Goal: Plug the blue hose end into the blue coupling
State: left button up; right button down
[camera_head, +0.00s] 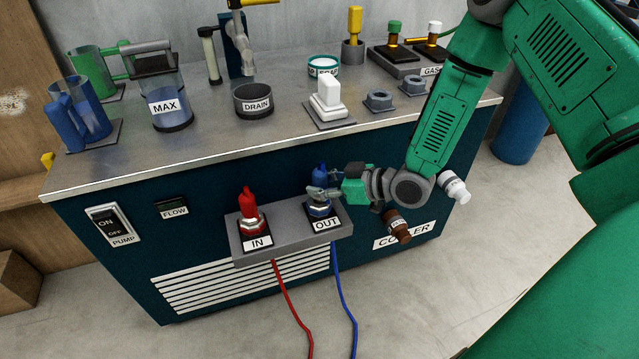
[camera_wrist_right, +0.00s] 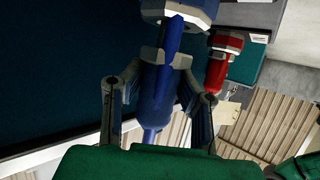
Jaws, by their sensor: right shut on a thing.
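The blue hose end (camera_head: 319,177) stands upright at the OUT coupling in the head view. My right gripper (camera_head: 322,192) reaches in from the right and is shut on it. In the right wrist view the blue hose end (camera_wrist_right: 158,95) is between the two fingers of my right gripper (camera_wrist_right: 158,98). The blue coupling (camera_head: 319,208), with its pale metal ring, is directly below the fingers. It also shows at the top of the right wrist view (camera_wrist_right: 180,10), lined up with the hose end. I cannot tell how deep the end sits. My left gripper is not in view.
A red hose end (camera_head: 248,202) stands in the IN coupling (camera_head: 252,226), close left on the same grey bracket (camera_head: 285,236). Red (camera_head: 290,310) and blue (camera_head: 345,300) hoses hang below. The worktop (camera_head: 215,143) above holds jugs, a drain cup and other fittings.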

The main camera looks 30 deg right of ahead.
jog(key=shift+f+b, duration=0.5)
jog(key=shift+f, duration=0.4)
jog(key=c, duration=1.2)
grip_release()
jog(key=shift+o, duration=0.2)
jog(key=v, duration=1.2)
